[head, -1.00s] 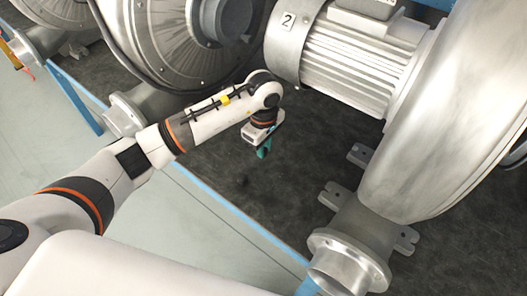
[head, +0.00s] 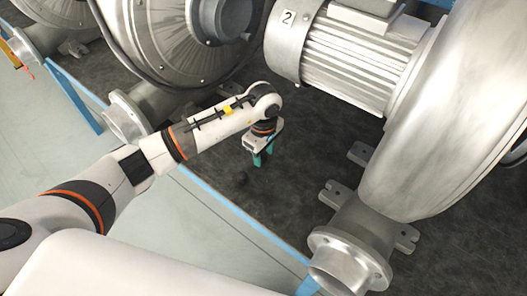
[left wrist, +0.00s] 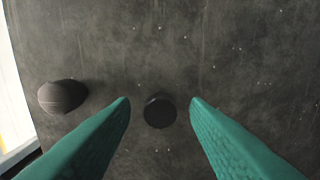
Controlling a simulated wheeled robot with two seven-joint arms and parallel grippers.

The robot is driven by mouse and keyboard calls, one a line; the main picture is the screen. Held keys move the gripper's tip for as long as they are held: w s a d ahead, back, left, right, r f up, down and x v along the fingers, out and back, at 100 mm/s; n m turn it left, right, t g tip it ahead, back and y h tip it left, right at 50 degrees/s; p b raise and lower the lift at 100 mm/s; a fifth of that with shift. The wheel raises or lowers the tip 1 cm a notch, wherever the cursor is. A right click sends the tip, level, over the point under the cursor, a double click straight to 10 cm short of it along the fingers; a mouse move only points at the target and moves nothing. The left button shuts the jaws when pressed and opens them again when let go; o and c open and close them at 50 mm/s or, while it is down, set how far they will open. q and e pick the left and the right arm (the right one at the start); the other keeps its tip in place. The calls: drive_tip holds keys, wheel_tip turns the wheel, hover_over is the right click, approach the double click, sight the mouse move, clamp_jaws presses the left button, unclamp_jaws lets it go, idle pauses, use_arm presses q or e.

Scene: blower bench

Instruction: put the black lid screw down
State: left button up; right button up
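A black round piece (left wrist: 160,112), which I take to be the black lid screw, shows in the left wrist view between my green fingertips. It appears to rest on the dark bench top (left wrist: 220,50), with a gap to each finger. My left gripper (head: 262,163) is open and points down at the bench; its fingers (left wrist: 160,106) stand apart on either side of the piece. In the head view the piece cannot be made out by the fingers. My right gripper is not in view.
A second dark, domed piece (left wrist: 62,96) lies left of the fingers; a dark spot (head: 243,178) near the gripper in the head view seems to be it. A blower with motor marked 2 (head: 340,60) stands right, another blower (head: 160,40) behind. The bench's blue edge (head: 225,205) is close.

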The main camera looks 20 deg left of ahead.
sight(263, 157)
use_arm(q)
drive_tip(key=shift+r+p, duration=0.5)
drive_tip(key=shift+p, duration=0.05)
wheel_tip(263, 157, up, 12)
drive_tip(key=b, duration=0.2)
drive_tip(key=shift+f, duration=0.2)
drive_tip(key=shift+f, duration=0.1)
